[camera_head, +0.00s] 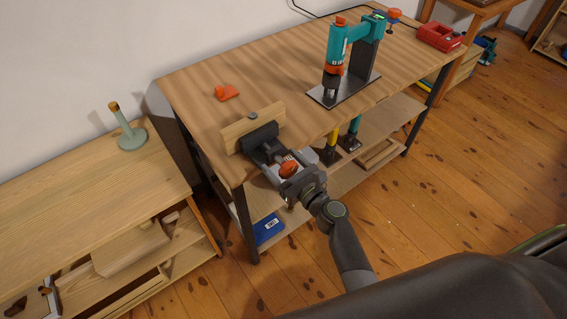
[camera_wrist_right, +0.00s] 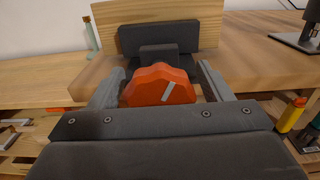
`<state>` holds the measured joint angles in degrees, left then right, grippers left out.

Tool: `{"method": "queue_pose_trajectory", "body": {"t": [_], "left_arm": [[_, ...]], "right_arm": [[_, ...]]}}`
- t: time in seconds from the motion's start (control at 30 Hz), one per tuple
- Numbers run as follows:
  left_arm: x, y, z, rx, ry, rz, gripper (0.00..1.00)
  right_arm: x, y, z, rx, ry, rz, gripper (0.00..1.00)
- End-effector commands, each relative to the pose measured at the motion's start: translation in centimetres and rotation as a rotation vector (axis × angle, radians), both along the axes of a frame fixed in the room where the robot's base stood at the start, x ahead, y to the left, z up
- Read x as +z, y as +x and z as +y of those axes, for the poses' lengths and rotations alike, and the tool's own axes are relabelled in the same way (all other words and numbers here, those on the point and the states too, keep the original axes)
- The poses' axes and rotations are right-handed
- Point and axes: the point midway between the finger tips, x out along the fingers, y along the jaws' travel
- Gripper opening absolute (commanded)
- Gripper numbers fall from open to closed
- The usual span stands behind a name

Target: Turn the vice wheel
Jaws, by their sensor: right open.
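The vice (camera_head: 262,140) is dark, with wooden jaw boards, and is mounted at the front left edge of the workbench. Its orange wheel (camera_head: 288,169) faces my right gripper (camera_head: 281,172). In the right wrist view the wheel (camera_wrist_right: 160,86) has a lobed rim and a slanted grey mark. The gripper's two grey fingers (camera_wrist_right: 163,88) stand open on either side of it. I cannot tell whether they touch it. The dark vice body (camera_wrist_right: 158,42) is right behind the wheel. My left gripper is not in view.
A teal drill press (camera_head: 338,52) stands on the workbench (camera_head: 190,88), with an orange piece (camera_head: 227,92) on the left and a red case (camera_head: 440,37) at the far right. A lower wooden table (camera_head: 75,175) with a green holder (camera_head: 130,138) stands left. Shelves lie below the bench.

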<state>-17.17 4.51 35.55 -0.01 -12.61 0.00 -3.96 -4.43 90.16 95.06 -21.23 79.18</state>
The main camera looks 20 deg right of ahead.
Motion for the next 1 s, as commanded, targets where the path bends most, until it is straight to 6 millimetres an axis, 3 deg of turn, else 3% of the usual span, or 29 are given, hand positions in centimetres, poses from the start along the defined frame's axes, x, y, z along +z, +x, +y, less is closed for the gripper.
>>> {"method": "queue_pose_trajectory", "body": {"t": [0.07, 0.4, 0.73, 1.0], "left_arm": [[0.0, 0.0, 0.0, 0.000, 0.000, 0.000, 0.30], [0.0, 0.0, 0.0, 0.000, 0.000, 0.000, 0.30], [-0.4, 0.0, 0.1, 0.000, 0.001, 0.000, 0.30], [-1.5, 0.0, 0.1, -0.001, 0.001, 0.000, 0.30]], "right_arm": [[0.0, 0.0, 0.0, 0.000, 0.000, 0.000, 0.72], [0.0, 0.0, 0.0, 0.000, 0.000, 0.000, 0.28], [-0.1, 0.0, 0.0, 0.001, -0.044, -0.017, 0.28], [-0.2, 0.0, 0.0, 0.000, -0.204, -0.076, 0.28]]}}
